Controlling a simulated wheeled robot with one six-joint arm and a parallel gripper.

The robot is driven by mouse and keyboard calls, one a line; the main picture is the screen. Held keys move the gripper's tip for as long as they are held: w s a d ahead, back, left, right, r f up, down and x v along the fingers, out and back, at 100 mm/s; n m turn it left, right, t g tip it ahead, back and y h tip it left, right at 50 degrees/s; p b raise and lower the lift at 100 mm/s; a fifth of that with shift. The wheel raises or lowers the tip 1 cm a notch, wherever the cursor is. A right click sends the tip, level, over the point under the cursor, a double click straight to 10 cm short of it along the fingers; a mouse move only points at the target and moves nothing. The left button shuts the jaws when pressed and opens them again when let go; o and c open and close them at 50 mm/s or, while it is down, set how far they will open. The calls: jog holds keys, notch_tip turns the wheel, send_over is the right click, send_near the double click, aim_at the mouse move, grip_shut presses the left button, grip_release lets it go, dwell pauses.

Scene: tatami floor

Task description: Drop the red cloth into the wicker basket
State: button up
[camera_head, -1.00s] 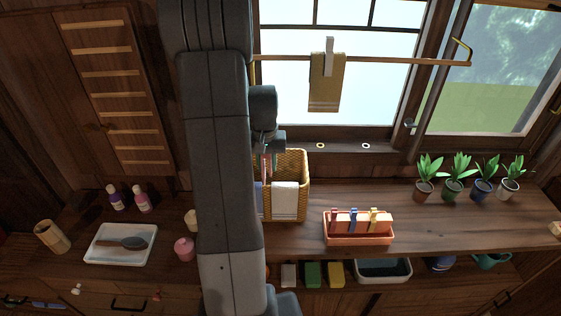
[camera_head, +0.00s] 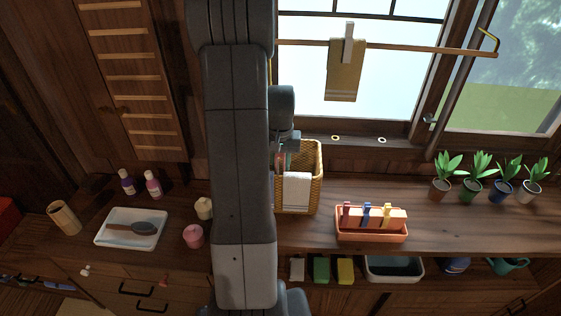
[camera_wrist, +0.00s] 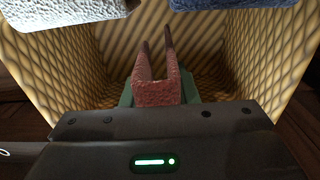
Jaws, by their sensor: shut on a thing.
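The red cloth (camera_wrist: 157,92) is pinched in my gripper (camera_wrist: 158,84) in the wrist view, its two narrow ends reaching up the picture. The wicker basket (camera_wrist: 240,50) surrounds it on both sides, with its woven inner walls and floor in view. In the head view the basket (camera_head: 314,190) stands on the wooden counter below the window. My gripper is at the basket's left part there, mostly hidden by my arm, and only a small reddish bit of the cloth (camera_head: 281,160) shows. How deep the cloth hangs is hard to tell.
A white cloth (camera_head: 297,190) hangs over the basket's near rim; a blue cloth (camera_wrist: 230,4) shows beside it in the wrist view. An orange peg box (camera_head: 371,229) stands to the right, potted plants (camera_head: 480,178) beyond. A tan towel (camera_head: 344,75) hangs from the rail above.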

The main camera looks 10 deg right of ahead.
jog(key=shift+f, duration=0.2)
jog(key=o, duration=1)
jog(key=shift+c, duration=0.2)
jog(key=shift+r, duration=0.15)
notch_tip(320, 180, up, 9)
jog(key=shift+f, duration=0.2)
jog(key=shift+f, duration=0.1)
notch_tip(320, 180, down, 7)
jog(key=p, duration=0.1)
